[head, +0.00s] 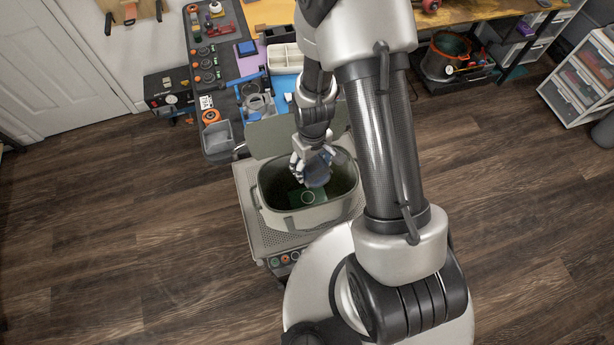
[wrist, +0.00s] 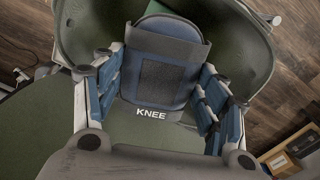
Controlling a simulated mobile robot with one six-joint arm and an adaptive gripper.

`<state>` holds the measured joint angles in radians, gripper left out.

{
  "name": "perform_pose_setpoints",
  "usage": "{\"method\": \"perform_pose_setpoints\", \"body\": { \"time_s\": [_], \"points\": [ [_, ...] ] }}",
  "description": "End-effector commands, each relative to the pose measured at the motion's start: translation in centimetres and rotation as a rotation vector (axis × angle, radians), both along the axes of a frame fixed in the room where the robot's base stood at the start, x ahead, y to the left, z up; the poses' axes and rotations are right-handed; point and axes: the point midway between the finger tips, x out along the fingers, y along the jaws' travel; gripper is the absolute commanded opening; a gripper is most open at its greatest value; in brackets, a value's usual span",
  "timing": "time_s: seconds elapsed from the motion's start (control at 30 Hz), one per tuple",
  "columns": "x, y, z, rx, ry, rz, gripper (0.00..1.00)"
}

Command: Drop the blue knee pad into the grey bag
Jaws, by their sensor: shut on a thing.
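The blue knee pad (wrist: 165,65), marked "KNEE", sits between the fingers of my gripper (wrist: 160,90) in the wrist view. The fingers press on its left and right sides. In the head view my gripper (head: 312,170) holds the knee pad (head: 318,172) over the open mouth of the grey bag (head: 300,217). The bag stands upright with its lid folded back toward the workbench. In the wrist view the bag's rim and wall (wrist: 258,50) curve around the pad. How far the pad is below the rim is hard to tell.
The bag rests on a perforated grey stand (head: 250,215). A dark green item with a pale ring (head: 307,197) shows inside the bag. Behind is a bench with tools and trays (head: 228,70). Wooden floor (head: 130,200) is clear to the left.

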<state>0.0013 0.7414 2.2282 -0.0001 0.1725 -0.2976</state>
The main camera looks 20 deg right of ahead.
Motion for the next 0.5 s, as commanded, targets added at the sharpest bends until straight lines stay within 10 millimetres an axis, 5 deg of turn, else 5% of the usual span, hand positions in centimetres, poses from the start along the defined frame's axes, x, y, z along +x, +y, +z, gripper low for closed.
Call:
{"method": "perform_pose_setpoints", "body": {
  "time_s": [0.2, 0.5],
  "points": [
    [0.0, 0.0, -2.6, 0.000, 0.000, 0.000, 0.40],
    [0.1, 0.0, -2.7, 0.000, -0.001, 0.000, 0.40]
  ]
}}
